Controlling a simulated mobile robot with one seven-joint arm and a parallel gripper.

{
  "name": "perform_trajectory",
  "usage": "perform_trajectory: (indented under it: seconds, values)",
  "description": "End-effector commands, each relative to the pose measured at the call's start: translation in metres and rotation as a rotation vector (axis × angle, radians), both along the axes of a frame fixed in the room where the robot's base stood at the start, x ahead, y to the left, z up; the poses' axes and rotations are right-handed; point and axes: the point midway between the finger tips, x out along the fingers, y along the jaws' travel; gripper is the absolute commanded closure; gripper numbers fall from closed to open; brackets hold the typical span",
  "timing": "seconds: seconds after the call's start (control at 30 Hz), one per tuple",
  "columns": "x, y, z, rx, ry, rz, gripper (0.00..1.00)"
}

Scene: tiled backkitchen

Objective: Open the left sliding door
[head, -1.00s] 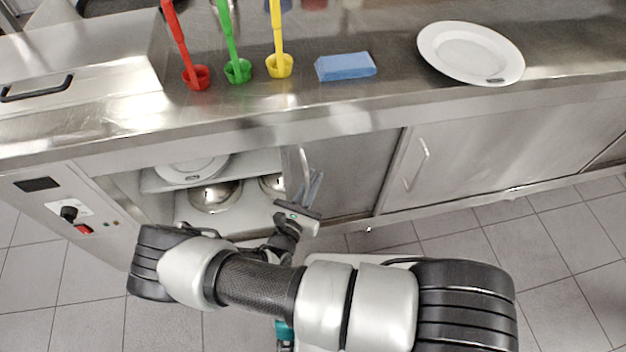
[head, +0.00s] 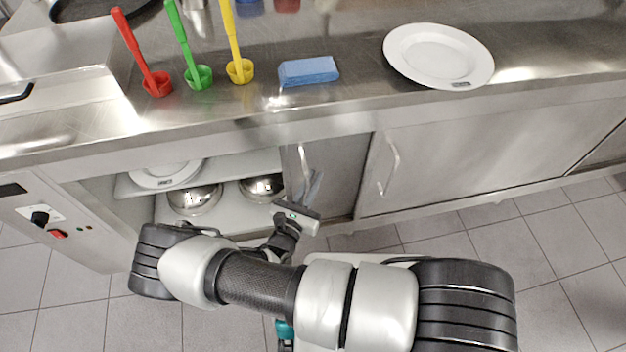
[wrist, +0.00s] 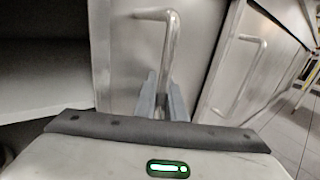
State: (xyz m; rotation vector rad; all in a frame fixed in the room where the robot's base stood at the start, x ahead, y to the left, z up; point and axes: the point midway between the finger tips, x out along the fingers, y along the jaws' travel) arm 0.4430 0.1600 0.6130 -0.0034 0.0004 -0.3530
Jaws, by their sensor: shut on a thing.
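The left sliding door (head: 338,172) is a steel panel under the counter, pushed partly to the right. To its left the cabinet stands open. Its upright bar handle (head: 304,168) is near the panel's left edge, and it also shows in the wrist view (wrist: 168,50). My gripper (head: 312,190) is at the lower part of this handle. In the wrist view its two fingers (wrist: 164,98) are shut around the bar, one on each side. The fingertips' contact is small in the head view.
The right door (head: 440,150) with its own handle (head: 390,165) is beside it. Inside the opening are steel bowls (head: 194,198) and a plate (head: 165,174). On the counter are ladles (head: 198,77), a blue sponge (head: 308,71) and a white plate (head: 438,55).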

Motion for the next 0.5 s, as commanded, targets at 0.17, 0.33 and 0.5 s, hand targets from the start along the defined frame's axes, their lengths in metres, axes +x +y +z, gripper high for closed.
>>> perform_trajectory:
  seconds: [0.17,0.33,0.5]
  values:
    - [-0.0015,-0.0017,-0.0014,-0.001,0.003,-0.003,1.0]
    - [-0.0012,-0.0013,-0.0012,-0.001,0.003,-0.002,0.83]
    - [-0.0007,-0.0006,-0.0006,-0.001,0.001,-0.001,0.83]
